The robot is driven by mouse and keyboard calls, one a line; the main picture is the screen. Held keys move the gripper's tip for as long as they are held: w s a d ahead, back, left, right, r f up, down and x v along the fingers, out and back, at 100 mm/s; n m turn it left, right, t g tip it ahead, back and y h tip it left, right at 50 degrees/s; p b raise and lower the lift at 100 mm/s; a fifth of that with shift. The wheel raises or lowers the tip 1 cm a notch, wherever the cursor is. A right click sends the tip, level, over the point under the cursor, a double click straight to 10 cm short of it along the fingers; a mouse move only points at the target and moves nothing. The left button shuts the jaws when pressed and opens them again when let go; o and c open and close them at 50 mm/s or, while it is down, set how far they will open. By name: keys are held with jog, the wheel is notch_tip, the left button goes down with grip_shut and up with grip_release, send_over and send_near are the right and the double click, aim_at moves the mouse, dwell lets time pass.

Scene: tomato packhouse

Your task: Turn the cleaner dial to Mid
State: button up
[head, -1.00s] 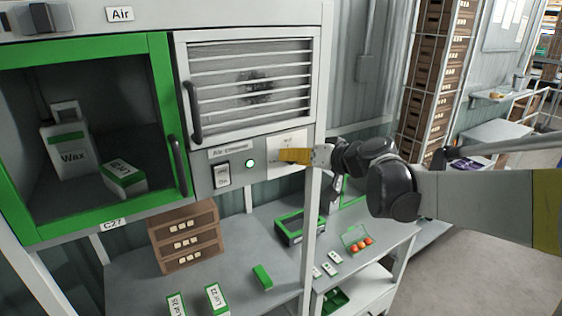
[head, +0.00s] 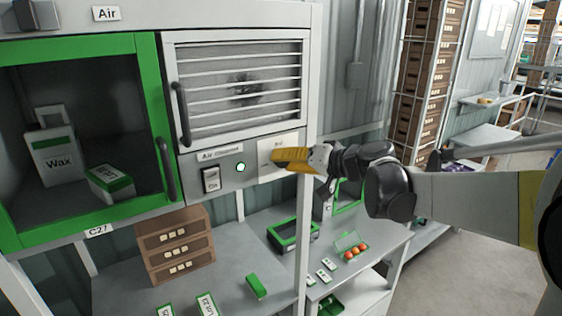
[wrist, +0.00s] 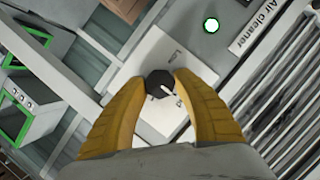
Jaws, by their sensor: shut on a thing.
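The cleaner dial (wrist: 160,84) is a dark round knob with a pale pointer mark, on a white plate (wrist: 185,58) of the air cleaner panel. My gripper (wrist: 158,86) has its yellow fingers closed around the knob, one on each side, in the wrist view. In the head view my gripper (head: 277,158) reaches the panel from the right and hides the dial. Part of the plate (head: 292,141) shows above the fingers. The plate's lettering is too small and partly covered to read, so the setting cannot be told.
A lit green-ringed lamp (head: 240,167) and an On switch (head: 211,180) sit left of the dial. A slatted grille (head: 240,88) is above. A green-framed cabinet (head: 150,100) holds a Wax container (head: 55,160). A bench with brown drawers (head: 178,246) is below.

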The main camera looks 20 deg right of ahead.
jog(key=o, duration=1.2)
jog(key=shift+w+a, duration=0.1)
jog(key=v, duration=1.2)
jog(key=shift+f, duration=0.1)
jog(key=s+a+f+g+h+b, duration=0.1)
jog(key=s+a+f+h+b, duration=0.1)
jog(key=s+f+b, duration=0.4)
jog(key=s+a+f+n+g+h+b, duration=0.1)
jog(key=s+f+b, duration=0.6)
jog(key=f+b, duration=1)
jog(key=s+a+f+n+g+h+b, duration=0.1)
jog(key=s+a+f+g+h+b, duration=0.2)
jog(key=f+b, duration=0.8)
jog(key=shift+s+a+f+h, duration=0.1)
jog(key=shift+s+f+h, duration=0.45)
jog(key=shift+f, duration=2.45)
jog(key=shift+s+a+f+h, duration=0.1)
jog(key=shift+s+f, duration=0.7)
jog(key=shift+f, duration=2.25)
jog(key=shift+s+f+h, duration=0.35)
jog(key=shift+s+f, duration=0.35)
jog(key=shift+f, duration=2.3)
